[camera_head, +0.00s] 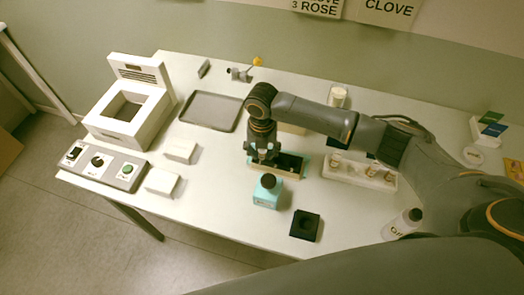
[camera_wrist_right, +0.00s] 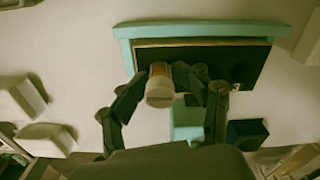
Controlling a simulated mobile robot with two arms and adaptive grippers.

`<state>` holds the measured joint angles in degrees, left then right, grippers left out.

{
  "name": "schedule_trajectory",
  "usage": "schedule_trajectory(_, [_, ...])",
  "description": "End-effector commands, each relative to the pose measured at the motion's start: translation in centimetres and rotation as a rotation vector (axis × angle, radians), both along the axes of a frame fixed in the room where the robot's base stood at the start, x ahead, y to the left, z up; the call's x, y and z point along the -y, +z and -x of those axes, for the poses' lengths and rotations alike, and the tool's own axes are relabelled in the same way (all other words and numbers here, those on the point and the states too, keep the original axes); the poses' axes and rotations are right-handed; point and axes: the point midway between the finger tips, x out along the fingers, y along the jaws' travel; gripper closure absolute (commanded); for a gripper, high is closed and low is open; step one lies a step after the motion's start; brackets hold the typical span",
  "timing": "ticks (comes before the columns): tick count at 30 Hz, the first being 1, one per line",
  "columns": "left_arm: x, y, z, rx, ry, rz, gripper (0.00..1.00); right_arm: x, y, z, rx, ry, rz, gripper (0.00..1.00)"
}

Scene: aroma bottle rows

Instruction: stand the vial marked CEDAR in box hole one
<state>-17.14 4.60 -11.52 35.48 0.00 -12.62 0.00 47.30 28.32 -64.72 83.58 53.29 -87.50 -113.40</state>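My right gripper (camera_head: 262,157) points down over the dark-topped box with teal sides (camera_head: 291,174). In the right wrist view the two fingers (camera_wrist_right: 161,84) close on a small vial (camera_wrist_right: 160,93) with a pale end and an orange band. No lettering on it can be read, so I cannot tell whether it is CEDAR. The vial appears over the near edge of the box (camera_wrist_right: 200,30); its lower end is hidden, so I cannot tell how deep it sits. My left gripper is not in view.
A white rack (camera_head: 345,175) with several vials is to the right. A grey tray (camera_head: 211,111) lies left.

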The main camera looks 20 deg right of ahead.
Motion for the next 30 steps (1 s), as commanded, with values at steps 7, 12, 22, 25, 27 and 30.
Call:
schedule_trajectory(7, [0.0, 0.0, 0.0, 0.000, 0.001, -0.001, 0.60, 0.1, -0.3, 0.3, -0.010, 0.001, 0.003, 0.55])
schedule_trajectory(12, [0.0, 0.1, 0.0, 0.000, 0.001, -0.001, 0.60, 0.1, 0.0, 0.3, -0.007, 0.001, 0.003, 0.55])
schedule_trajectory(22, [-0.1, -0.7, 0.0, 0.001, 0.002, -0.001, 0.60, 0.0, 5.7, -0.1, 0.002, 0.001, 0.000, 0.55])
schedule_trajectory(25, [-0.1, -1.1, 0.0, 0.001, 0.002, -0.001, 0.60, 0.0, 8.0, -0.1, 0.003, 0.001, 0.000, 0.55])
schedule_trajectory(27, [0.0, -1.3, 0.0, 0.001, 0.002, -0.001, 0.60, 0.0, 9.5, -0.1, 0.003, 0.001, 0.000, 0.55])
schedule_trajectory(30, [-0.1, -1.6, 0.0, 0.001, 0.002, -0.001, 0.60, 0.0, 11.2, -0.1, 0.003, 0.001, -0.001, 0.55])
